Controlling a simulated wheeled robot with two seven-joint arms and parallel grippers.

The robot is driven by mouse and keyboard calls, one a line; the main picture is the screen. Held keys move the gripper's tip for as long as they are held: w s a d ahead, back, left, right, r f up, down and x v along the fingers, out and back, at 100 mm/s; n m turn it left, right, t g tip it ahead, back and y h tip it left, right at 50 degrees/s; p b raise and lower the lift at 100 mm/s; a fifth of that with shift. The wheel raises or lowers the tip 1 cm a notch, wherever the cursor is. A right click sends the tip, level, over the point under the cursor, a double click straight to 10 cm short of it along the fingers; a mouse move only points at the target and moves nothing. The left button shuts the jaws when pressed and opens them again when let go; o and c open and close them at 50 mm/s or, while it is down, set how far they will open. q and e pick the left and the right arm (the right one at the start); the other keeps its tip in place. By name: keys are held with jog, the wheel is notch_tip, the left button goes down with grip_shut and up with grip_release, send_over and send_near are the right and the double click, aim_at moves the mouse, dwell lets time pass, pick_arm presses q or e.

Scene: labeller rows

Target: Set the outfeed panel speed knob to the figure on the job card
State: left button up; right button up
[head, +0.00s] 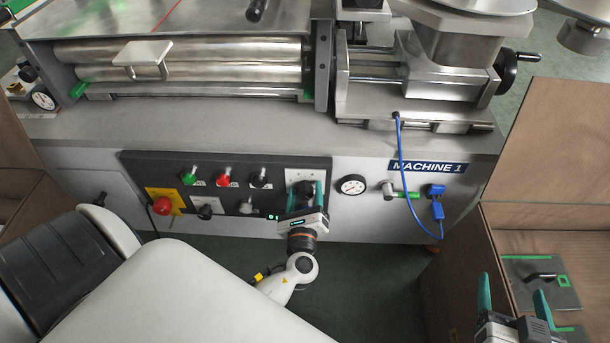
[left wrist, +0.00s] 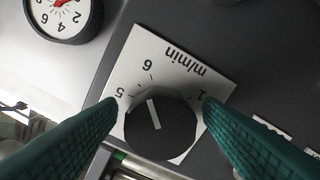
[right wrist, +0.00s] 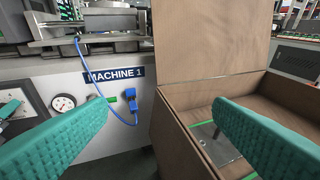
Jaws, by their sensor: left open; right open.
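The black speed knob (head: 305,187) sits on a white plate at the right end of the dark control panel (head: 270,204). In the left wrist view the knob (left wrist: 160,133) has a white pointer line aimed near the 6. The dial plate (left wrist: 165,55) reads m/min, with 5, 6 and 1 showing; its other figures are hidden. My left gripper (head: 306,198) is open, its green fingers on either side of the knob, apparently with small gaps. My right gripper (head: 513,293) is open and empty at the lower right. I see no readable job card.
The panel also carries a green button (head: 188,177), a red button (head: 223,177), black knobs and a red emergency stop (head: 162,206). A gauge (head: 352,185), a blue cable (head: 403,170) and a MACHINE 1 label (head: 428,166) are to the right. A brown box (head: 462,262) stands near my right gripper.

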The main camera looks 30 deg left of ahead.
pick_arm(q)
jog(key=shift+s+d, duration=0.2)
jog(key=shift+s, duration=0.05)
jog(key=p+v, duration=0.1)
jog(key=v, duration=1)
pick_arm(e)
jog(key=s+f+g, duration=0.1)
jog(key=d+f+g, duration=0.1)
jog(key=s+f+g, duration=0.1)
jog(key=f, duration=0.1)
jog(key=shift+s+d+h, duration=0.15)
jog(key=shift+s+h, duration=0.15)
jog(key=shift+h, duration=0.1)
pick_arm(q)
jog(key=shift+s+d, duration=0.15)
